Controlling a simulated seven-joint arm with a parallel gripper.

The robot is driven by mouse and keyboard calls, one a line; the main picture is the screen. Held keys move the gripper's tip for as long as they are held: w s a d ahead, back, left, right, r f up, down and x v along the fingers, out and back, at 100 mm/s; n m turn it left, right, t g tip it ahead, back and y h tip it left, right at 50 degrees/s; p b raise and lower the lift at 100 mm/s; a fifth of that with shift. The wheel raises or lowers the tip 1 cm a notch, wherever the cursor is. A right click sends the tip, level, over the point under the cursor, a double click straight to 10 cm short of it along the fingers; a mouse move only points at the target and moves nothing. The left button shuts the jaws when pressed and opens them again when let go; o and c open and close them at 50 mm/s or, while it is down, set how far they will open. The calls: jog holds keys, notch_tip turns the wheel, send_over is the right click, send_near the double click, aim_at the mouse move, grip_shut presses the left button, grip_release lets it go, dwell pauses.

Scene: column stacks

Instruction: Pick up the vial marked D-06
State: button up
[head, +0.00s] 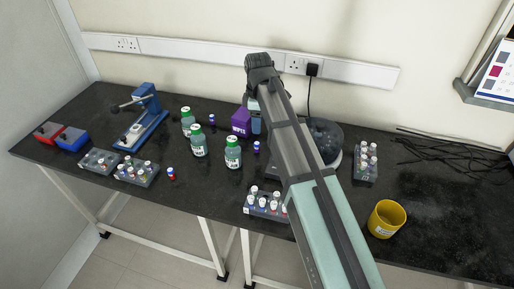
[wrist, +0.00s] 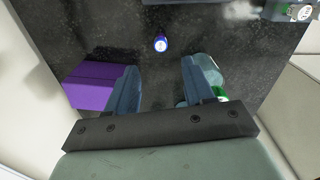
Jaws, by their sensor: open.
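No D-06 marking can be read in either view. Single vials stand loose on the black bench: one blue-capped vial (head: 257,147) right of the green bottles, another (head: 212,119) behind them, and a third (head: 171,173) near the left racks. The wrist view shows one upright blue vial (wrist: 161,43) with a pale top, ahead of the fingertips and roughly between their lines, apart from them. It appears to be the one right of the bottles.
The purple box (wrist: 92,85) and a green-capped bottle (wrist: 205,72) flank my fingers. More green bottles (head: 198,143) stand left. A vial rack (head: 262,207) is at the front edge, another (head: 366,163) at right. A yellow cup (head: 386,219) and black cables (head: 450,155) lie right.

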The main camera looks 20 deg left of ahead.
aim_at(257, 143)
jog(key=shift+a+f, duration=0.1)
jog(key=shift+f, duration=5.8)
grip_shut()
